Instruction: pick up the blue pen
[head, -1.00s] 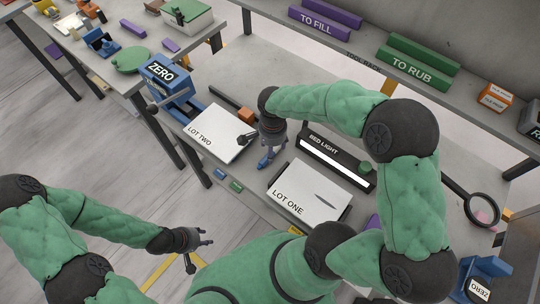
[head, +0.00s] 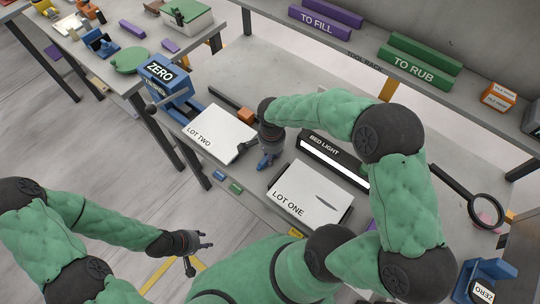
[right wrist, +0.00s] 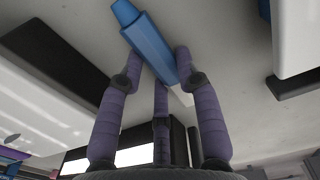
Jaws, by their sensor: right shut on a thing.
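A blue pen (right wrist: 148,40) with a pale end lies between the purple fingers of my right gripper (right wrist: 158,56) in the right wrist view. The fingers are shut on it. In the head view the blue pen (head: 265,163) shows as a small blue piece under my right gripper (head: 266,152), low over the slab between the LOT TWO and LOT ONE boards. The gripper hides part of it, and I cannot tell whether it touches the slab. My left gripper (head: 199,250) is open and empty, out over the floor in front of the slab.
The LOT TWO board (head: 218,134) lies left of my right gripper and the LOT ONE board (head: 308,194) lies right. The black BED LIGHT bar (head: 335,164) stands close by.

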